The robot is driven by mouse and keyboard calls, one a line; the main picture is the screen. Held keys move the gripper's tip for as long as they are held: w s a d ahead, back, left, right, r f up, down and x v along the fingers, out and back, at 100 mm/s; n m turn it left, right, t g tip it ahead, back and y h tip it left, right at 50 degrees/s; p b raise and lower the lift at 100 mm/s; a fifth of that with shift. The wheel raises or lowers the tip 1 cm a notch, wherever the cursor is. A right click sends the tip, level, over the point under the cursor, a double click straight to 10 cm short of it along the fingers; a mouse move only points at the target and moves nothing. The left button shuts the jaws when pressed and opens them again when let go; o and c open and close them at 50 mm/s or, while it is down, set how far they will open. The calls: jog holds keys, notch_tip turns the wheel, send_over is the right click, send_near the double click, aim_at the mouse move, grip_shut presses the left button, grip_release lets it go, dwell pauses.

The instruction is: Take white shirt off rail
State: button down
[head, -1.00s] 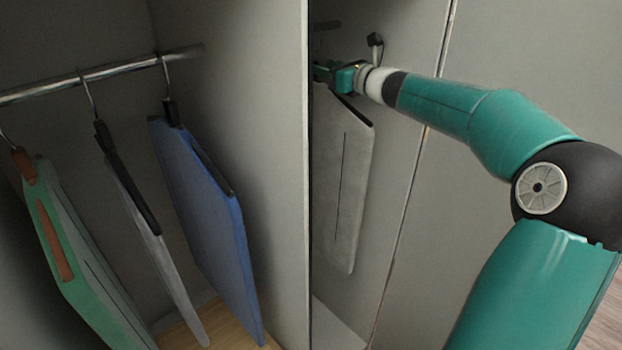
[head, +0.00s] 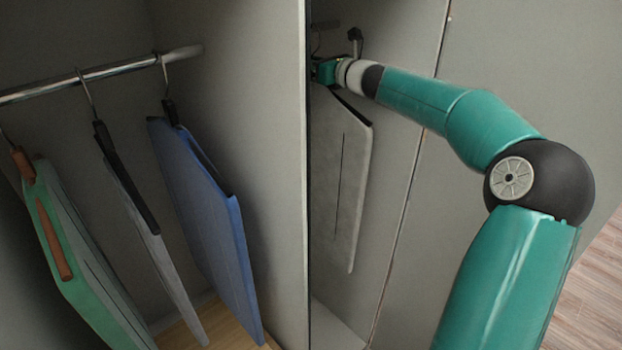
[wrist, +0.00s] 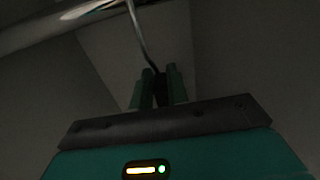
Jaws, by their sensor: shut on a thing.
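A pale grey-white shirt (head: 345,190) hangs from a black hanger in the right compartment of the wardrobe. The divider hides its left part. My gripper (head: 322,71) is at the top of this hanger, partly behind the divider's edge. In the wrist view my gripper (wrist: 159,88) is shut on the dark neck of the hanger. The metal hook (wrist: 143,38) rises from between the fingers to the rail (wrist: 45,32). Whether the hook still bears on the rail is too dark to tell. The shirt itself is hidden in the wrist view.
The left compartment has its own rail (head: 120,68) with a green garment (head: 75,265), a grey one (head: 155,255) and a blue one (head: 205,215). A grey divider (head: 255,150) separates the compartments. Wooden floor (head: 590,285) shows at the lower right.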

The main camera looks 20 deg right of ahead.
jog(key=shift+r, duration=0.25)
